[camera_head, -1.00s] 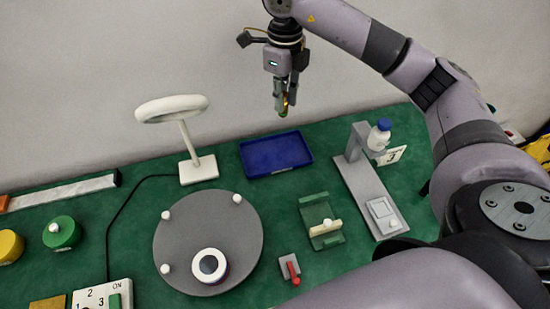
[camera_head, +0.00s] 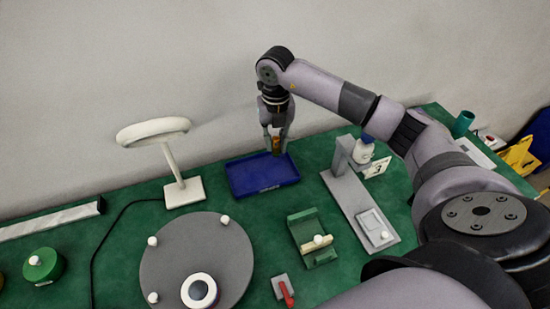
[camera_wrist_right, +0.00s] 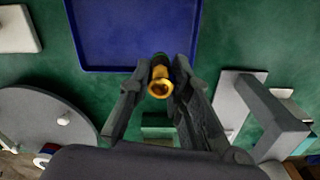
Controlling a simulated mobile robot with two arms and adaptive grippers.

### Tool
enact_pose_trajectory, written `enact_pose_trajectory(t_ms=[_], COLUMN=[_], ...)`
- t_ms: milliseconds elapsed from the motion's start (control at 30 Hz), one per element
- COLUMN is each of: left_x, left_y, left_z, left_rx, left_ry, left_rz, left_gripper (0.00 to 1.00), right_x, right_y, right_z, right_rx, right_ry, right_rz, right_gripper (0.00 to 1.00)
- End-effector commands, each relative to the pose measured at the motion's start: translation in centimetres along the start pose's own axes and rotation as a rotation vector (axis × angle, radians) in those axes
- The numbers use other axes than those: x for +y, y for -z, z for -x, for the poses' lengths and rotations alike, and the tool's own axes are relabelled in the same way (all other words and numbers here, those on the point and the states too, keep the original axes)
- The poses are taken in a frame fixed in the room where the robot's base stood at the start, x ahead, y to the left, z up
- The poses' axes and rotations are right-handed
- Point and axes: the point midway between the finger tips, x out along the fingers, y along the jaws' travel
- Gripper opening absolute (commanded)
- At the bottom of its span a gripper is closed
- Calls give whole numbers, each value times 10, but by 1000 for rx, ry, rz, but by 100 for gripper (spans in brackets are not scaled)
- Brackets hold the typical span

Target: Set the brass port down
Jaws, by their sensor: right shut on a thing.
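The brass port (camera_head: 276,146) is a small brass-coloured fitting held between the fingertips of my right gripper (camera_head: 276,143). In the right wrist view the brass port (camera_wrist_right: 160,80) shows its round open end toward the camera, with the right gripper's fingers (camera_wrist_right: 160,72) on both sides of it. In the head view the port appears over the far part of the blue tray (camera_head: 238,186). Whether it touches the tray cannot be told. The tray looks empty. My left gripper is not in view.
A white ring lamp (camera_head: 184,192) stands left of the tray. A green fixture (camera_head: 305,227) and a round grey plate (camera_head: 200,250) are nearer.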

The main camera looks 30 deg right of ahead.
Motion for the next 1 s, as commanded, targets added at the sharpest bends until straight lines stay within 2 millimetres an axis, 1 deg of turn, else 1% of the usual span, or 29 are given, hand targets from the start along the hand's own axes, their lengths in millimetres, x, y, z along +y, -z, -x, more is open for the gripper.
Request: enact_pose_trajectory(t_ms=[33, 100, 200, 367, 600, 867, 967, 1000], left_x=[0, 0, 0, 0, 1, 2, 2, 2], left_y=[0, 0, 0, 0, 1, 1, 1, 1], left_z=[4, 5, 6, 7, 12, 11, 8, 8], left_rx=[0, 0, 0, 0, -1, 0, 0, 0], left_ry=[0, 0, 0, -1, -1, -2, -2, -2], left_rz=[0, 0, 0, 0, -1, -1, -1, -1], left_gripper=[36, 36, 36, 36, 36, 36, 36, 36], right_x=[0, 0, 1, 1, 1, 1, 1, 1], right_y=[1, 1, 0, 0, 0, 0, 0, 0], right_z=[-10, -22, -31, -42, -75, -77, -81, -81], right_rx=[4, 3, 0, 0, 2, -2, -1, -1], right_ry=[1, 0, -1, -1, -1, -1, -1, -1], right_rz=[0, 1, 1, 0, 1, 2, 2, 2], right_gripper=[0, 0, 0, 0, 0, 0, 0, 19])
